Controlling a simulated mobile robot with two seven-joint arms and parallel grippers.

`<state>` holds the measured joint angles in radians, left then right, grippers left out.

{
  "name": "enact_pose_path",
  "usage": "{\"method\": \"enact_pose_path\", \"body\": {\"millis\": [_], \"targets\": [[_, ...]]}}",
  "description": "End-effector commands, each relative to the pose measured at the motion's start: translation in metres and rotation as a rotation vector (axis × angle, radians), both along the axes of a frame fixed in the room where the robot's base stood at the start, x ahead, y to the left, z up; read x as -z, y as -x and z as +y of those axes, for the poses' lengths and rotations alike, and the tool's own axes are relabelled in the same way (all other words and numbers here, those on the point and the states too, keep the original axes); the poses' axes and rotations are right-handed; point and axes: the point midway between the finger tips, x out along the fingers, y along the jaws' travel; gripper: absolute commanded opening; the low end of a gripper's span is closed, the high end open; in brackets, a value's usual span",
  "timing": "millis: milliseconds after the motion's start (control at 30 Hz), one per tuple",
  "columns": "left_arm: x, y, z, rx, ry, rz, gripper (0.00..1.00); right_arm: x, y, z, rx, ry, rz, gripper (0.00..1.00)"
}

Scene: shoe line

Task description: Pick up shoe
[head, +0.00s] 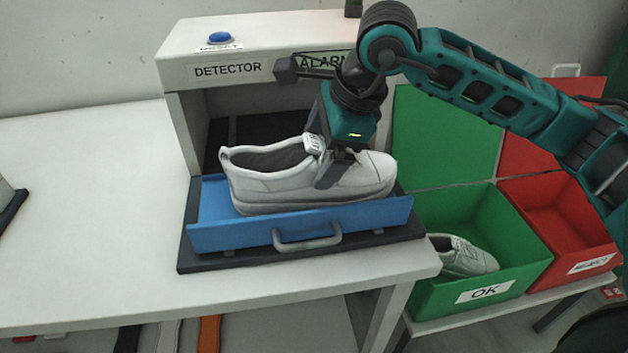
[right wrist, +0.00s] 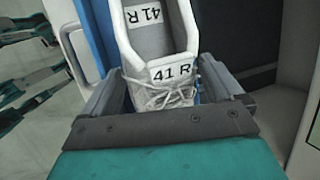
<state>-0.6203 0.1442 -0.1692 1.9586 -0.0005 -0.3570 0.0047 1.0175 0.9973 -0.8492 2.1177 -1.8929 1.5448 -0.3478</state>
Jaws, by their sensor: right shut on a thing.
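A white shoe (head: 270,180) sits on the blue drawer tray (head: 225,234) in front of the detector, its toe pointing right. My right gripper (head: 332,172) reaches down from above and is shut on the shoe near its laces. In the right wrist view the shoe (right wrist: 188,84) lies between the two fingers (right wrist: 165,95), with "41 R" on its tongue and insole. The shoe seems to rest on the tray; I cannot tell whether there is a gap. My left gripper is not in view.
The white detector (head: 185,110) with a blue button (head: 220,37) stands behind the tray. At right are a green OK box (head: 525,262) holding another white shoe (head: 462,256), and a red box (head: 575,225). The table's left part is mostly clear.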

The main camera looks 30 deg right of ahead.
Motion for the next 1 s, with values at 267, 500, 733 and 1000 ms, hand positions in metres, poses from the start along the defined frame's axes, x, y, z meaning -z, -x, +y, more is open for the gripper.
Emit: {"method": "enact_pose_path", "body": {"millis": [267, 500, 733, 1000], "targets": [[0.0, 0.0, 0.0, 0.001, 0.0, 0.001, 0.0, -0.001, 0.0, 0.0, 0.001, 0.0, -0.003, 0.18], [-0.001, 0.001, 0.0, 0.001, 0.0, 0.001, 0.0, -0.011, -0.001, 0.0, 0.001, -0.002, -0.006, 0.1], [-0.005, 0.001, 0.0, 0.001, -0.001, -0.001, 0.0, -0.05, -0.002, 0.0, 0.001, -0.002, -0.01, 0.1], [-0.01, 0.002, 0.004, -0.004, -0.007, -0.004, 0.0, -0.129, -0.001, 0.001, 0.0, -0.002, -0.01, 0.1]]}}
